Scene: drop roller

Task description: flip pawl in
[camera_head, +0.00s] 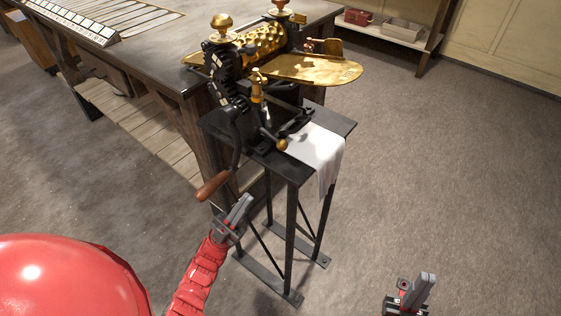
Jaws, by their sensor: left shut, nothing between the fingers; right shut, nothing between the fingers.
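The drop roller machine, with its brass patterned roller (262,44), stands on a black metal stand. Black gears (222,72) sit on its near left side. A crank with a wooden handle (212,186) hangs down from them. A small brass upright piece (257,86) and a dark lever ending in a brass knob (281,145) are beside the gears; I cannot tell which is the pawl or how it is set. My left gripper (243,203) is shut and empty, below and right of the crank handle, apart from it. My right gripper (427,280) is shut and empty at the lower right.
A brass tray (310,69) extends right from the roller. A white cloth or sheet (318,150) hangs over the edge of the stand top (343,126). A large workbench (165,62) stands behind left. A shelf with boxes (402,33) is at the back. The floor right is clear.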

